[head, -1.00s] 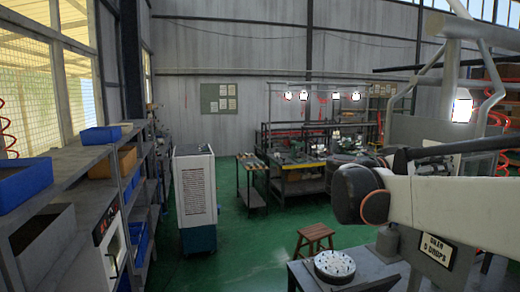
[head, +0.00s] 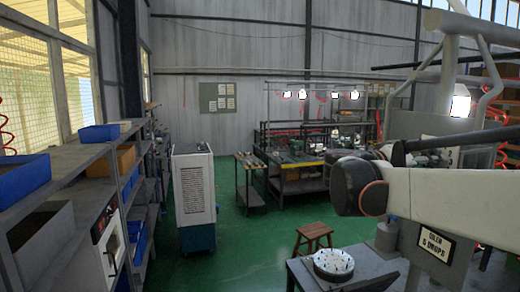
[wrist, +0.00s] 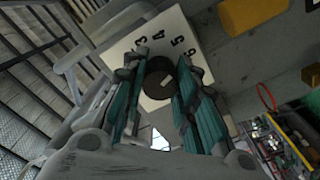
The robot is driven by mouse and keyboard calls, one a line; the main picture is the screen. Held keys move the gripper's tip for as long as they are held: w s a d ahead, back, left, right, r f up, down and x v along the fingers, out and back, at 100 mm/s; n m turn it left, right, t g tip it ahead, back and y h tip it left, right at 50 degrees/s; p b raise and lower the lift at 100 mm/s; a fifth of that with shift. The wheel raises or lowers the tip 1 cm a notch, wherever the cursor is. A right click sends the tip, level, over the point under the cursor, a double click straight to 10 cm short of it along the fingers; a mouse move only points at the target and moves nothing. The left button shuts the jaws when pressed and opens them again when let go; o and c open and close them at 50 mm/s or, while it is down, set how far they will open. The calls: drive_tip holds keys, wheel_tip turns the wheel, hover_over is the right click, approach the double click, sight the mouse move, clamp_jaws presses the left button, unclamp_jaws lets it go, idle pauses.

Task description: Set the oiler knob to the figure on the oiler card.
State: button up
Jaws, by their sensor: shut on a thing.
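The oiler knob (wrist: 158,78) is a dark round knob on a pale dial plate (wrist: 120,50) in the wrist view. Black figures, among them 3 and 4, stand around it. A short pale mark shows on its face; which figure it points at I cannot tell. My gripper (wrist: 160,85) has its two teal-padded fingers on either side of the knob and is shut on it. My gripper and the knob are not visible in the head view.
A round white plate with dark pegs (head: 333,264) sits on a grey bench at lower right. A wooden stool (head: 312,236) stands behind it. A white cabinet (head: 194,190) and shelves with blue bins (head: 100,134) are at left. Green floor between is clear.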

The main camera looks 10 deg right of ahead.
drive_tip(key=shift+s+a+r+n, duration=0.1)
drive_tip(key=shift+s+n, duration=0.05)
drive_tip(key=shift+n, duration=0.95)
drive_tip(key=o, duration=0.7)
drive_tip(key=shift+c, duration=0.2)
drive_tip(key=o, duration=0.4)
drive_tip(key=shift+w, duration=0.2)
drive_tip(key=shift+s, duration=0.15)
